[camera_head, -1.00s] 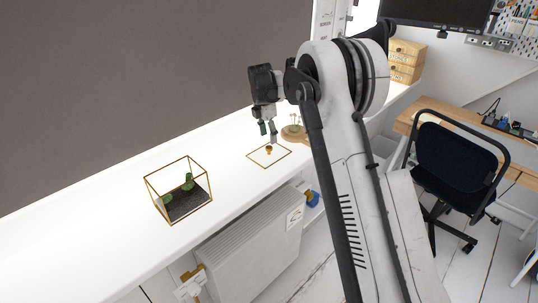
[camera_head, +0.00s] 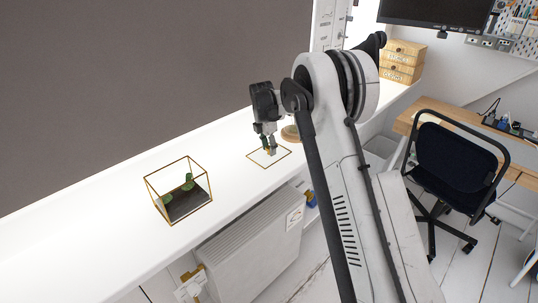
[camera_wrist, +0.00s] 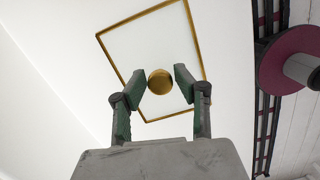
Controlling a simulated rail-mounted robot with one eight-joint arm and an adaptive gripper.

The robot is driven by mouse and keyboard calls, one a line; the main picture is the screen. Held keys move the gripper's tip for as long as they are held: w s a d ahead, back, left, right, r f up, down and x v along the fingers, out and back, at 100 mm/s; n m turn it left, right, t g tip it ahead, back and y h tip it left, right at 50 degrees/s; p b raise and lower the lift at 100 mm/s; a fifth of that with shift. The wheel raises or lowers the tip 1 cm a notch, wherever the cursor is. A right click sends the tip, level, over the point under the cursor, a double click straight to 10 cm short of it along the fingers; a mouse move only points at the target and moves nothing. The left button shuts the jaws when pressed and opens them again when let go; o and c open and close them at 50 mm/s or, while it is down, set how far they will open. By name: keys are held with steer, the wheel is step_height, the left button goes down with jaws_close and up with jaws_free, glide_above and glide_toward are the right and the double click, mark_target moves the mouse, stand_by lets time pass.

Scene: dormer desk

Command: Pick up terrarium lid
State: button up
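The terrarium lid (camera_head: 258,157) is a flat clear pane with a thin gold frame, lying on the white sill. In the wrist view the lid (camera_wrist: 125,45) has a round gold knob (camera_wrist: 160,82) at its middle. My gripper (camera_head: 270,152) is low over the lid, pointing down. In the wrist view my gripper (camera_wrist: 158,78) is open, with one green-padded finger on each side of the knob and a gap to each. The gold-framed glass terrarium (camera_head: 178,190), with dark soil and green plants, stands open-topped to the left.
A round wooden object (camera_head: 290,133) stands just beyond the lid, partly hidden by my arm. The white sill (camera_head: 120,215) is clear between terrarium and lid. A radiator (camera_head: 250,240) is below the sill's front edge.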

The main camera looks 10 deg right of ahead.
jaws_close()
steer(key=shift+r, duration=0.15)
